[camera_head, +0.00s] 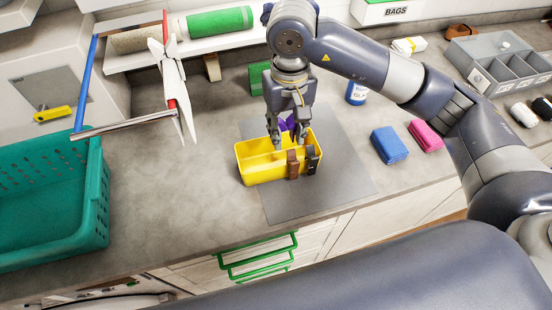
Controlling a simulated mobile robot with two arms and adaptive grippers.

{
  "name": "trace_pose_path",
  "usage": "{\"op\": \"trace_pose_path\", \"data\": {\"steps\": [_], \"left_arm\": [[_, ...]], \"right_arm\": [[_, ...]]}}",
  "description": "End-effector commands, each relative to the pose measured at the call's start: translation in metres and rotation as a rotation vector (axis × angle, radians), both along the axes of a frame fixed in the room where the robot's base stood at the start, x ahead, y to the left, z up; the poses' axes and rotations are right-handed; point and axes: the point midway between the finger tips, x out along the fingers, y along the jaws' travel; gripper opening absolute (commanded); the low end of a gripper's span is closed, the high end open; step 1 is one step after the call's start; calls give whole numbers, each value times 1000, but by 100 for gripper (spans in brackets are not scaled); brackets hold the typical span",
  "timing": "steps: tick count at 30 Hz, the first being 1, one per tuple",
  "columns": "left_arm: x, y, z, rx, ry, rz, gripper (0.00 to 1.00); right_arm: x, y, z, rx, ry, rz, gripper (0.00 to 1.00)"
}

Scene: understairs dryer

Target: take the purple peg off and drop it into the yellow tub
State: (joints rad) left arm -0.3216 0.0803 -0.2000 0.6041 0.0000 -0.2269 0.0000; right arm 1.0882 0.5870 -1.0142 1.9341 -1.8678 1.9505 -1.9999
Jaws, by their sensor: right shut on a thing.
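The yellow tub (262,171) stands on a grey mat on the counter, near the middle of the head view. A brown peg (293,164) and a dark peg (312,159) sit at its front rim. My right gripper (288,136) points down over the tub's back part, shut on the purple peg (288,122). The fingers hide much of the peg, and I cannot tell whether it touches the tub. My left gripper is not in view.
A teal basket (50,205) stands at the left, with a metal rod (130,124) and a hanging white-and-red piece (173,85) above the counter. Blue (389,145) and pink (426,136) blocks lie right of the mat. A grey divided tray (505,64) is at the right back.

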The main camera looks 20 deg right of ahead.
Motion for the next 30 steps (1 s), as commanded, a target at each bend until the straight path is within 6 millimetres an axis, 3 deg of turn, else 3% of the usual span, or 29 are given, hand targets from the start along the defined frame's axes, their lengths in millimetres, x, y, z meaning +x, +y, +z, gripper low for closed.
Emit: {"op": "trace_pose_path", "data": {"steps": [4, 13, 17, 18, 21, 27, 30], "left_arm": [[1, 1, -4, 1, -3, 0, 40], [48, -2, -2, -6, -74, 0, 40], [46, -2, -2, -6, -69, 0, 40], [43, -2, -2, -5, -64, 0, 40], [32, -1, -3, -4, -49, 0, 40], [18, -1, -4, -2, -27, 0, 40], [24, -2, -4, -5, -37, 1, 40]], "right_arm": [[0, 0, -16, 1, 2, -1, 21], [0, 0, -24, 0, -1, 0, 21], [0, 0, -24, 0, -1, 0, 21], [0, 0, -24, 0, -1, 0, 35], [0, 0, -24, 0, -1, 0, 54], [0, 0, -24, 0, -1, 0, 54], [0, 0, -24, 0, -1, 0, 54]]}}
